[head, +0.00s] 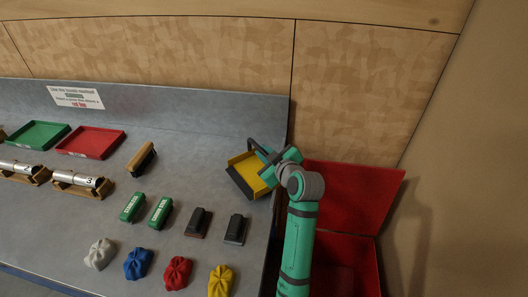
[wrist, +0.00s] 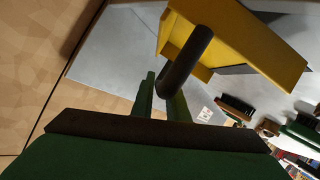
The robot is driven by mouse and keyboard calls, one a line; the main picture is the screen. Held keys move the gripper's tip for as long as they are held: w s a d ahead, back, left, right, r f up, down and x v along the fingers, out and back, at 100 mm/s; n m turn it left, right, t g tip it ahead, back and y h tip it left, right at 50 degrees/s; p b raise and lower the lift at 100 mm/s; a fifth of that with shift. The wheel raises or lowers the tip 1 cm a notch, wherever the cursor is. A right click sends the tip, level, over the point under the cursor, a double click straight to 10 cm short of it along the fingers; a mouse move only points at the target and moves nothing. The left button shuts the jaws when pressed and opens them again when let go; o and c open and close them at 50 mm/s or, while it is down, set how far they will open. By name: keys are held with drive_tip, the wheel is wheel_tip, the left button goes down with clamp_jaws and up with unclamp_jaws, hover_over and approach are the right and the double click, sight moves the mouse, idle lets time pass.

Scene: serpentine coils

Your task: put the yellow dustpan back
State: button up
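The yellow dustpan (head: 246,176) is at the right end of the grey counter in the head view. Its dark handle points toward my gripper (head: 268,158). In the wrist view the yellow pan (wrist: 245,40) fills the upper right, with its thick black handle (wrist: 186,60) running down to my fingers. My gripper (wrist: 163,98) has its two green fingers on either side of the handle's end and looks shut on it. The pan looks tilted; whether its underside touches the counter I cannot tell.
A red open bin (head: 350,200) stands right of the counter, beside my arm. A wooden brush (head: 141,159), green boxes (head: 132,207), dark erasers (head: 198,222) and coloured bags (head: 177,273) lie left. Green (head: 38,135) and red (head: 91,141) trays stand farther left. The counter behind the dustpan is clear.

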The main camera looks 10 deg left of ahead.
drive_tip(key=o, duration=0.3)
drive_tip(key=shift+r, duration=0.2)
drive_tip(key=v, duration=1.2)
drive_tip(key=shift+r, duration=0.3)
drive_tip(key=shift+f, duration=0.1)
